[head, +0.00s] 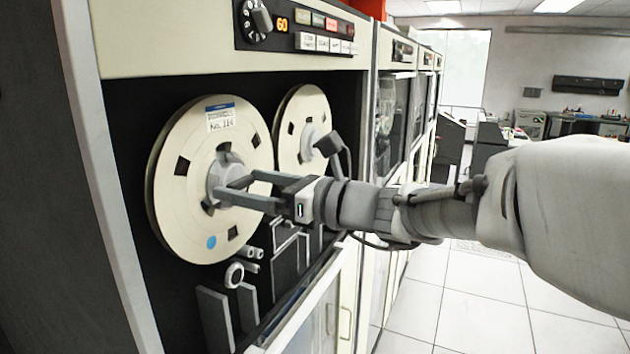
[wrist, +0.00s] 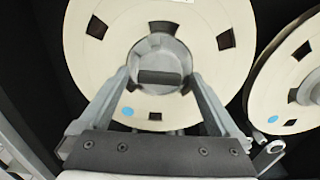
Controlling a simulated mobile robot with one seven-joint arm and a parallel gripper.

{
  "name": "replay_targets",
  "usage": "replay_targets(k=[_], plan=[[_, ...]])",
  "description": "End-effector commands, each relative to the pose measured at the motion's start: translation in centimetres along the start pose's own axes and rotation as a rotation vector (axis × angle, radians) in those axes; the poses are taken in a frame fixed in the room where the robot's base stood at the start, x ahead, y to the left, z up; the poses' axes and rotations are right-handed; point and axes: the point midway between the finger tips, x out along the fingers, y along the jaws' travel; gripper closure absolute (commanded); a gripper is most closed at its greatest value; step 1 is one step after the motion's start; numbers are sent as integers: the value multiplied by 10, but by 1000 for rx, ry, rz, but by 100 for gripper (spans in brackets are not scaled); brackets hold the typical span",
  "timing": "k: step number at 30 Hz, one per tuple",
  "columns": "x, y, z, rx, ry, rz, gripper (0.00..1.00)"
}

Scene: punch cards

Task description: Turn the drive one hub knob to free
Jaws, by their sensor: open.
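The near tape reel (head: 172,215) is a large cream disc with a label at its top and a blue dot low on it. Its grey round hub knob (head: 218,180) sits at the centre. In the wrist view the hub knob (wrist: 160,62) shows a dark, horizontal grip bar across its face. My gripper (head: 230,188) is open in front of the hub. In the wrist view its two fingers (wrist: 160,82) stand left and right of the knob, tips near its sides. I cannot tell whether they touch it. Part of the hub is hidden behind the fingers in the head view.
A second reel (head: 292,112) is mounted right of the first. A control panel (head: 300,30) with a dial and lit buttons is above. Tape guides and rollers (head: 235,275) stick out below the reels. More cabinets (head: 398,100) stand to the right; the tiled floor (head: 480,300) is clear.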

Motion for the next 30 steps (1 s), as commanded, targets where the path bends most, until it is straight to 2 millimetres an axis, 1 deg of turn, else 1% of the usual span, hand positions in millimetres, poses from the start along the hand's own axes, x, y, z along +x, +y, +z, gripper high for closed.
replay_targets(k=[6,7,11,12,14,15,17,18,20,26,30], plan=[[1,0,0,-1,0,0,3],[1,0,0,0,0,1,4],[0,0,0,-1,0,1,28],[0,0,0,-1,0,1,35],[0,0,0,-1,0,1,46],[0,0,0,-1,0,1,53],[0,0,0,-1,0,1,64],[0,0,0,-1,0,1,71],[0,0,0,-1,0,1,82],[0,0,-1,-13,0,1,83],[0,0,-3,-54,0,1,83]])
